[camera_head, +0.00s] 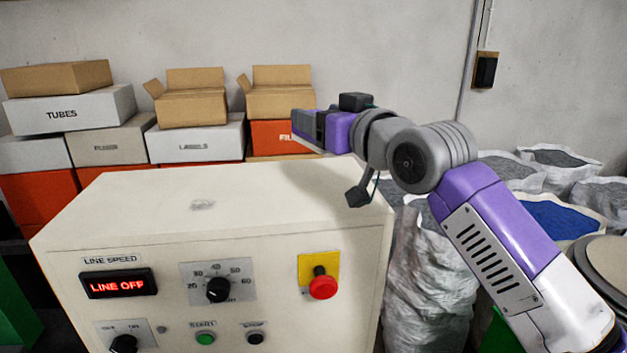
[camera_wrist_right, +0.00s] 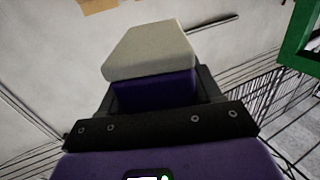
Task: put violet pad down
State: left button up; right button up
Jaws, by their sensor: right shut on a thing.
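The violet pad (camera_wrist_right: 152,92) shows in the right wrist view as a violet block with a thick cream layer (camera_wrist_right: 150,50) on its far side. My right gripper (camera_wrist_right: 156,98) is shut on it, with a dark finger at each side of the violet part. In the head view my right gripper (camera_head: 303,126) reaches in from the right, pointing left, and appears above the back of the cream control cabinet (camera_head: 160,215). The pad is hard to make out there. My left gripper is in neither view.
The cabinet top is mostly bare, with a small grey mark (camera_head: 202,205). Its front has dials, a display reading LINE OFF (camera_head: 118,284) and a red stop button (camera_head: 322,288). Boxes (camera_head: 195,140) stack behind on the left. Filled sacks (camera_head: 545,175) stand on the right.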

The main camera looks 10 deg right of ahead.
jog(key=s+f+b, duration=0.1)
jog(key=s+f, duration=0.1)
jog(key=f, duration=0.1)
jog(key=shift+s, duration=0.15)
notch_tip(320, 180, down, 6)
jog(key=shift+f+b, duration=0.15)
jog(key=shift+b, duration=0.8)
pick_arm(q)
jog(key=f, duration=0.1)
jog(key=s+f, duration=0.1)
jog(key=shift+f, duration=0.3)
pick_arm(e)
jog(key=shift+w, duration=0.25)
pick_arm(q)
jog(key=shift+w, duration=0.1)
pick_arm(e)
jog(key=shift+w, duration=0.1)
jog(key=shift+f, duration=0.2)
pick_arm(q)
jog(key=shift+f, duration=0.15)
pick_arm(e)
jog(key=o, duration=1.1)
jog(key=shift+r, duration=0.15)
